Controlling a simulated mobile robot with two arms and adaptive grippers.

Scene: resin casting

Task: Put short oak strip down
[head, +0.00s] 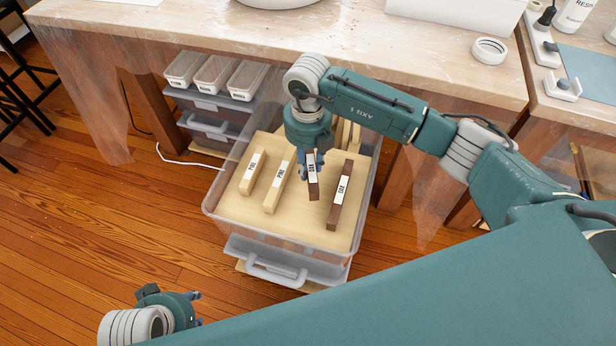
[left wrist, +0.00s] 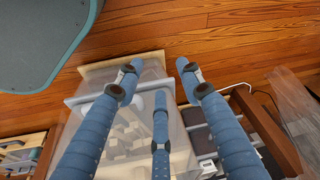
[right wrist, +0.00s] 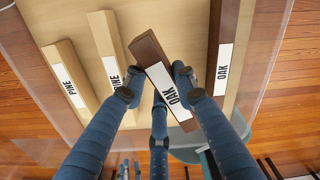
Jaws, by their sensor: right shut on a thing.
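The short oak strip (head: 313,188) is dark brown with a white OAK label. My right gripper (head: 308,158) is shut on it, above the pale board in a clear bin (head: 225,222). In the right wrist view the strip (right wrist: 149,50) slants between the fingers (right wrist: 156,80). I cannot tell whether it touches the board. A longer oak strip (head: 338,200) lies to its right; it also shows in the right wrist view (right wrist: 222,75). Two pale PINE strips, one shorter (head: 252,175) and one longer (head: 278,186), lie to its left. My left gripper (head: 196,308) is open and empty (left wrist: 158,80).
The bin stands on a lidded box with a handle (head: 275,275), beside the workbench (head: 200,25). Stacked drawers with small tubs (head: 213,75) stand at its left. Pale upright pieces (head: 350,133) show at the bin's back. The board's front is bare.

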